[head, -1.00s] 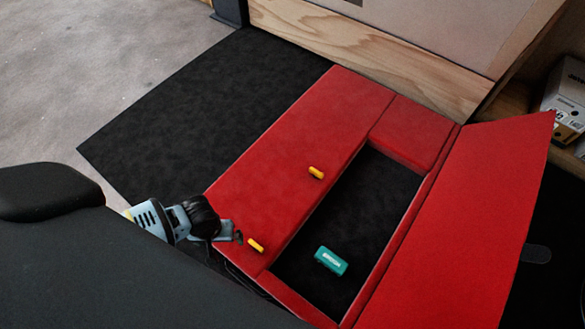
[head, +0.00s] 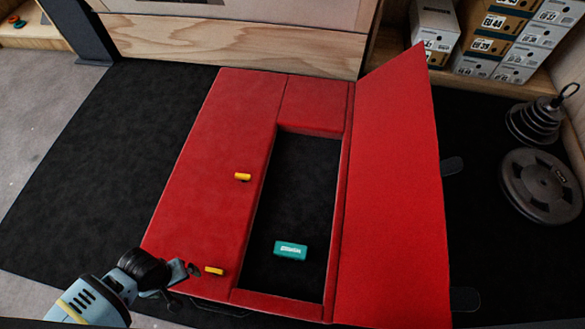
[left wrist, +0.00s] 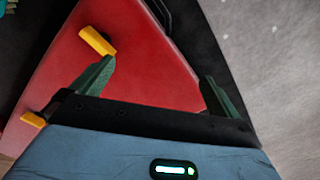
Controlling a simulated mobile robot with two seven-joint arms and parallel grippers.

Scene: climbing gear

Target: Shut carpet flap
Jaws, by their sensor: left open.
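The red carpet flap (head: 392,190) stands folded open to the right of the red crash pad (head: 215,150) in the head view, leaving a long dark compartment (head: 295,190) uncovered. Two yellow tabs, one farther (head: 243,176) and one nearer (head: 214,270), sit on the pad's left panel. My left gripper (head: 190,269) is at the pad's near left corner, close to the nearer tab. In the left wrist view my left gripper (left wrist: 153,82) is open with its fingers apart over the red surface. I see nothing held between them. My right gripper is not in view.
A teal block (head: 291,250) lies inside the compartment. Weight plates (head: 540,185) stand on the black mat at the right. Shoe boxes (head: 490,45) fill a shelf at the back right. A wooden board (head: 230,45) borders the pad's far end. The black mat (head: 110,150) at left is clear.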

